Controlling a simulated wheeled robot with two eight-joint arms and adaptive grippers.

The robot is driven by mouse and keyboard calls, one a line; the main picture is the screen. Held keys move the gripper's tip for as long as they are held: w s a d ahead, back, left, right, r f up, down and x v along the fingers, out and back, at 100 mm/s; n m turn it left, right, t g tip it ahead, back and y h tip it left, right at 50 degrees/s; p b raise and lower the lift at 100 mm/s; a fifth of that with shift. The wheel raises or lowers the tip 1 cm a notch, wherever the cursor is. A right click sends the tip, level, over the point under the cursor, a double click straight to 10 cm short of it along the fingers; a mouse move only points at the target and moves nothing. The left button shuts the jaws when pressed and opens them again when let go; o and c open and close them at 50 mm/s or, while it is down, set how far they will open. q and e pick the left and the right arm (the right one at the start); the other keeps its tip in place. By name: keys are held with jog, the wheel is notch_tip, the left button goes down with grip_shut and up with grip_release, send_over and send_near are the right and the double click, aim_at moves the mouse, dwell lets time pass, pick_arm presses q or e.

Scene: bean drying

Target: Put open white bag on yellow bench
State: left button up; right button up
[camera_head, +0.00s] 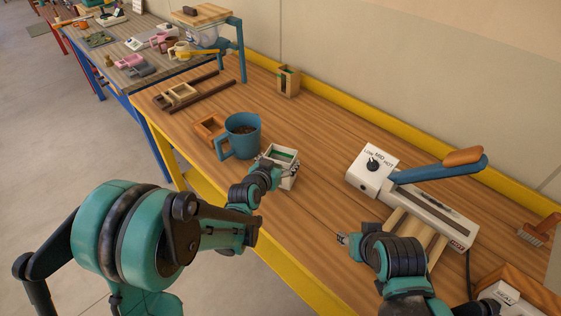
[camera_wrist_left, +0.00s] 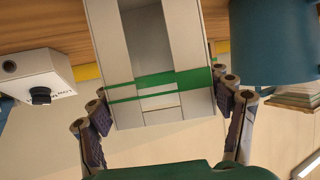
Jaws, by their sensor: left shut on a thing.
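The white bag (camera_head: 289,181) has a green band and an open top, and looks upright. My left gripper (camera_head: 271,172) is shut on it, at the bag's near left side in the head view. In the left wrist view the bag (camera_wrist_left: 155,55) sits between the two fingers of the gripper (camera_wrist_left: 165,118). The bag is over the wooden top of the yellow bench (camera_head: 310,130); I cannot tell if it touches. My right gripper (camera_head: 348,240) is over the bench's near part, away from the bag; its opening is too small to judge.
A blue mug (camera_head: 240,137) with dark contents stands close left of the bag. A white device (camera_head: 372,170) with a dial and blue handle is to the right. A small wooden box (camera_head: 288,81) stands at the back. Bare wood lies between bag and device.

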pick_arm(q)
jog(key=shift+f, duration=0.2)
jog(key=o, duration=1.3)
jog(key=shift+c, duration=0.2)
jog(key=shift+r, duration=0.15)
jog(key=shift+s+r, duration=0.15)
jog(key=shift+r, duration=0.05)
jog(key=s+a+r+n+g+y+p, duration=0.1)
jog(key=s+a+r+g, duration=0.1)
jog(key=s+a, duration=0.4)
jog(key=s+a+r+n+g+y+p, duration=0.1)
jog(key=s+a, duration=0.4)
jog(key=s, duration=0.8)
jog(key=s+a+r+n+g+y+p, duration=0.1)
jog(key=s+a+r+n+g+y, duration=0.1)
jog(key=s+a, duration=0.4)
jog(key=s+r+y, duration=0.1)
jog(key=s, duration=0.2)
jog(key=shift+s+a+r+g, duration=0.2)
jog(key=shift+a+g, duration=0.1)
jog(key=shift+a, duration=0.05)
